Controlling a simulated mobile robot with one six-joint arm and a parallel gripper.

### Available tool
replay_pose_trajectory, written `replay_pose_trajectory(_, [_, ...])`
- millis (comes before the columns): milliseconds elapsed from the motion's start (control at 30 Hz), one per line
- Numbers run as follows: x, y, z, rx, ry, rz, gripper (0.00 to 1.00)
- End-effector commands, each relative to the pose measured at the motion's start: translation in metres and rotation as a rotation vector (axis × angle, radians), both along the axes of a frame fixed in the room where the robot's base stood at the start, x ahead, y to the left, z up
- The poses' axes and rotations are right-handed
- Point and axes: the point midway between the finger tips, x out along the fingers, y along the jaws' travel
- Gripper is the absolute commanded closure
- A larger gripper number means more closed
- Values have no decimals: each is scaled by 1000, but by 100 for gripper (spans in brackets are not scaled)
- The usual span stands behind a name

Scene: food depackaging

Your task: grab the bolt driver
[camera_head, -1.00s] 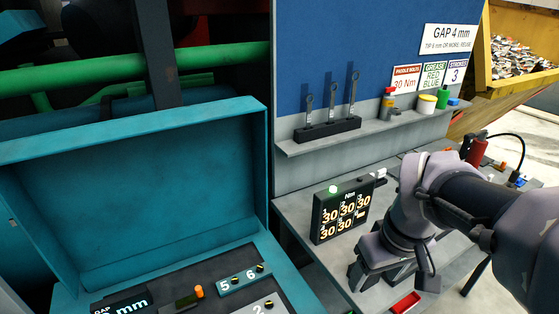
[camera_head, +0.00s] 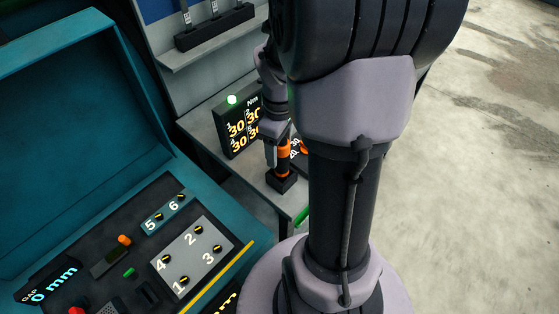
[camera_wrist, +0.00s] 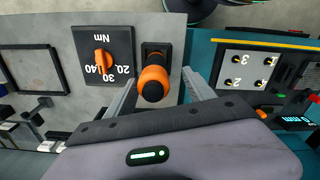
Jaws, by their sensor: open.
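The bolt driver (camera_head: 284,160), orange and black, stands upright in a black holder (camera_head: 281,184) on the grey bench, partly hidden behind my gripper and arm. In the wrist view the bolt driver (camera_wrist: 153,84) is seen from above, its round black and orange end toward the camera. My gripper (camera_wrist: 161,76) is open, with one finger on each side of the driver and gaps visible between. In the head view my gripper (camera_head: 272,150) is partly hidden behind my arm and overlaps the driver.
A torque dial box (camera_wrist: 102,58) sits beside the driver. A lit display (camera_head: 240,126) reading 30s stands behind it on the bench. The teal case (camera_head: 215,285) with numbered bolts is on the left. Open floor (camera_head: 490,170) lies right.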

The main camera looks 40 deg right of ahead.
Motion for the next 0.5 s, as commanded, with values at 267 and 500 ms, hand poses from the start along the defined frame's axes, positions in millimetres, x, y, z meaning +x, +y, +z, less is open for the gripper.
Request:
replay_pose_trajectory(267, [-4, -7, -50, 1, 3, -1, 38])
replay_pose_trajectory(500, [-4, -7, -50, 0, 0, -1, 38])
